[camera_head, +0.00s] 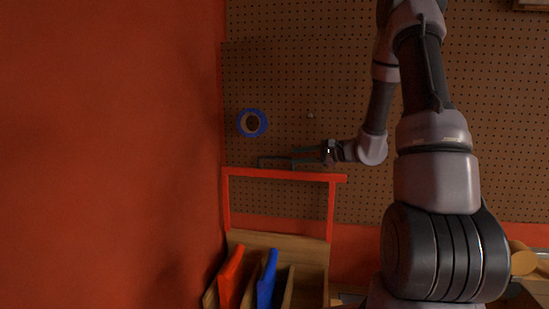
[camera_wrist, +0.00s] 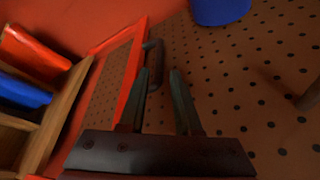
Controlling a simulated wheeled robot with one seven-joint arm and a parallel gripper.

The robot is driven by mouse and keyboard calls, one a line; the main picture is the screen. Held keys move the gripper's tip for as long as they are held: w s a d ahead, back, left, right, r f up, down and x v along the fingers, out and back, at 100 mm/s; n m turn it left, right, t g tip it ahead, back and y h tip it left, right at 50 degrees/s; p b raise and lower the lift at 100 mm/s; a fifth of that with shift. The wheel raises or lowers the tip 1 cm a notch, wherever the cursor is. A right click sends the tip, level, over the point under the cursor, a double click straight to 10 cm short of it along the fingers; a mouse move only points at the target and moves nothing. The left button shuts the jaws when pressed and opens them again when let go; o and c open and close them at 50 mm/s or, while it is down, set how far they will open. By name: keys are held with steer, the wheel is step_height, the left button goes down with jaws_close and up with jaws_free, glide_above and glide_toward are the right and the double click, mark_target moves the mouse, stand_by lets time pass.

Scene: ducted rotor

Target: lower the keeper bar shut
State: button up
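The red keeper bar frame (camera_head: 285,174) stands raised above a wooden rack, its top rail level and its two legs running down to the rack. In the wrist view the red frame (camera_wrist: 118,37) runs diagonally on the left. A dark handle (camera_head: 272,158) shows at the top rail; it also appears in the wrist view (camera_wrist: 154,55) just ahead of the fingertips. My gripper (camera_head: 298,156) is at the right of the handle, fingers apart. In the wrist view (camera_wrist: 159,75) the handle's near end lies between or just beyond the fingertips; contact cannot be told.
The wooden rack (camera_head: 252,240) holds a red item (camera_head: 231,276) and a blue item (camera_head: 267,280) in slots. A blue ring (camera_head: 252,123) is on the brown pegboard (camera_head: 300,80) above the frame. A red wall (camera_head: 110,150) fills the left side.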

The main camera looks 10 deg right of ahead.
mark_target(276, 157)
steer(key=x, duration=1)
steer(key=shift+a, duration=0.15)
jaws_close()
stand_by(1.0)
